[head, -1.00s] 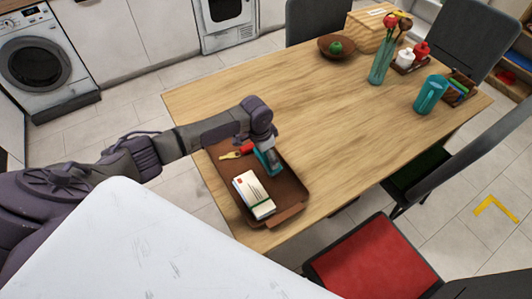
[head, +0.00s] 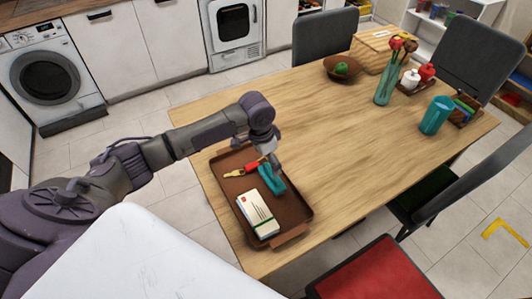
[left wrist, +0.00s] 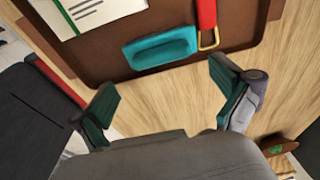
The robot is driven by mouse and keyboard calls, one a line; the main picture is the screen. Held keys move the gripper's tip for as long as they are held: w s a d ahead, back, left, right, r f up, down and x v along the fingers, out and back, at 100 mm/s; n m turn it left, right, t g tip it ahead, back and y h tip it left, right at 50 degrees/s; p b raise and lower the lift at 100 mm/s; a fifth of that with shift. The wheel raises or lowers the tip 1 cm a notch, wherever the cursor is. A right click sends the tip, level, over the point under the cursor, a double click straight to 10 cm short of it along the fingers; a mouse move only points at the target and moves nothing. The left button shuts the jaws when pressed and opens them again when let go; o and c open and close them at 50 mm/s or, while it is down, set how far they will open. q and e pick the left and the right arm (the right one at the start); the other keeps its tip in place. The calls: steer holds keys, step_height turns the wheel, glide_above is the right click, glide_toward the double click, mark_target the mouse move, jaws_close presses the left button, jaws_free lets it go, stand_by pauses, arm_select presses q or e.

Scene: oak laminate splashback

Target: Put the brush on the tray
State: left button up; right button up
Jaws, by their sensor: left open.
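The teal brush (head: 271,179) lies inside the brown tray (head: 292,239), near its right-hand side. In the left wrist view the brush (left wrist: 160,50) lies along the near wall of the tray (left wrist: 95,60). My left gripper (head: 274,156) is just above the brush in the head view. In the left wrist view the left gripper (left wrist: 164,84) has its two fingers spread with nothing between them, and the brush is apart from them. My right gripper is not in view.
The tray also holds a banded stack of envelopes (head: 257,212) and a yellow key with a red tag (head: 248,167). A teal cup (head: 436,115), a flower vase (head: 385,85) and a bowl (head: 342,68) stand farther back. The table's middle (head: 320,125) is clear.

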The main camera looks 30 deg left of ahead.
arm_select(q)
steer(key=shift+s+a+r, duration=0.1)
steer(key=shift+s+r, duration=0.05)
steer(key=shift+r, duration=1)
steer(key=shift+s+a+r, duration=0.1)
steer(key=shift+r, duration=1)
